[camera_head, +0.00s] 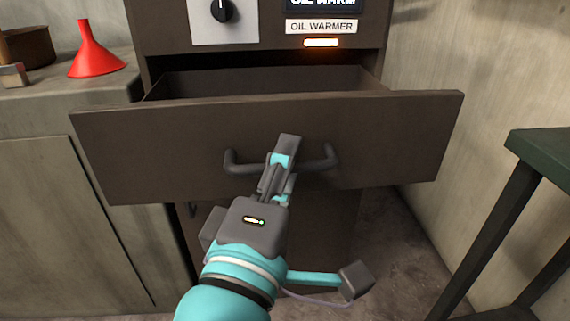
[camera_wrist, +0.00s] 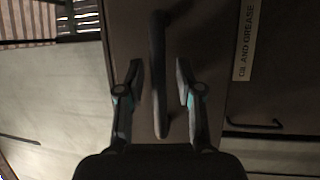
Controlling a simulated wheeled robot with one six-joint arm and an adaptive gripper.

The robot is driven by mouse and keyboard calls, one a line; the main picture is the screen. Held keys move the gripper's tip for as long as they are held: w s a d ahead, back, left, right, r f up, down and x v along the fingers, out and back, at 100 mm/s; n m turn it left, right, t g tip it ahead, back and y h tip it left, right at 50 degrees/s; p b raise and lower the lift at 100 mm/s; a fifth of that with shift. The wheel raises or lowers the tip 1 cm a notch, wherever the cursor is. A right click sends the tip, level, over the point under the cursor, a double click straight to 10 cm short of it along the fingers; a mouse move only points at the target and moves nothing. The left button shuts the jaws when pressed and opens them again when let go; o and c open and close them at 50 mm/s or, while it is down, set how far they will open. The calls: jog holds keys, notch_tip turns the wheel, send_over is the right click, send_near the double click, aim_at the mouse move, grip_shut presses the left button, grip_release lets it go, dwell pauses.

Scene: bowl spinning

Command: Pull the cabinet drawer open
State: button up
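The brown cabinet drawer (camera_head: 400,140) stands pulled out, with a gap showing its dark inside behind the front panel. Its grey bar handle (camera_head: 240,161) runs across the panel, and it also shows in the wrist view (camera_wrist: 158,60). My gripper (camera_head: 281,160) is at the middle of the handle. In the wrist view its two fingers (camera_wrist: 158,80) stand apart, one on each side of the bar. A gap shows between the bar and each finger, so the gripper looks open around the handle. In the head view my gripper hides the middle of the bar.
The cabinet (camera_head: 265,55) has a knob (camera_head: 222,10) and an "OIL WARMER" label (camera_head: 321,27) above the drawer. A counter (camera_head: 60,95) with a red funnel (camera_head: 96,52) adjoins on the left. A green-topped table (camera_head: 545,150) stands on the right. Floor shows between.

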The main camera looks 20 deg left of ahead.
dwell(0.3)
jog(key=s+f, duration=0.1)
jog(key=s, duration=0.6)
jog(key=shift+s, duration=0.15)
jog(key=shift+f, duration=0.1)
dwell(0.4)
